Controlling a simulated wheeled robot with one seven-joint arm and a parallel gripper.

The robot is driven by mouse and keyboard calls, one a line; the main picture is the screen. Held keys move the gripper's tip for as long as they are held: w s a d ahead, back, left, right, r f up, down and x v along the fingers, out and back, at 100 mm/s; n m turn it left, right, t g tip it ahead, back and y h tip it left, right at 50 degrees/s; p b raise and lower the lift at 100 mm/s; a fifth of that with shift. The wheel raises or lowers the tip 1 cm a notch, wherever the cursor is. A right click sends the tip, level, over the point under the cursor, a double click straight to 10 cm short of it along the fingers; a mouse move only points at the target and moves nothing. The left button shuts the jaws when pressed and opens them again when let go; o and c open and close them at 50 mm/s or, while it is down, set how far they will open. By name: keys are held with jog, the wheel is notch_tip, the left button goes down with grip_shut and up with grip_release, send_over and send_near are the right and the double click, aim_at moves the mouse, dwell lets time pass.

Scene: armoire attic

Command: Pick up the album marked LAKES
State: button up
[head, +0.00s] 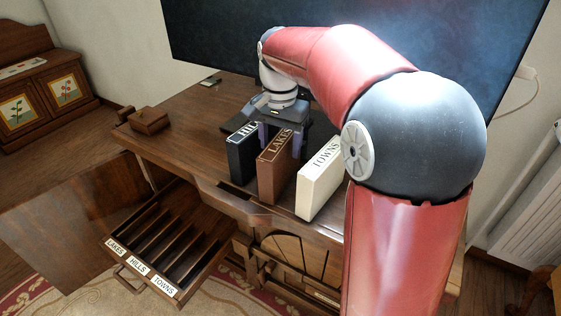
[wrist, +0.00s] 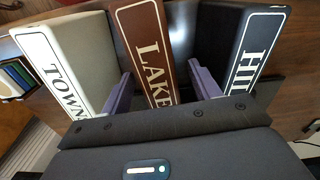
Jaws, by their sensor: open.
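The brown album marked LAKES (head: 272,172) stands upright on the wooden desk, between the dark album marked HILLS (head: 240,158) and the cream album marked TOWNS (head: 318,182). My gripper (head: 283,140) is over the LAKES album, pointing down. In the wrist view the fingers of my gripper (wrist: 160,88) are spread, one on each side of the LAKES album (wrist: 147,45). The TOWNS album (wrist: 70,60) lies to the left there and the HILLS album (wrist: 240,50) to the right. I cannot tell whether either finger touches a cover.
An open drawer (head: 127,263) with several slots, labelled LAKES, HILLS and TOWNS, juts out at the front left. A small wooden box (head: 149,121) sits on the desk (head: 190,135). A large dark screen (head: 220,40) stands behind. The desk's left part is mostly clear.

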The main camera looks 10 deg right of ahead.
notch_tip(320, 180, down, 4)
jog(key=shift+f, duration=0.25)
jog(key=shift+c, duration=0.3)
jog(key=c, duration=1.2)
grip_shut()
jog(key=shift+r, duration=0.15)
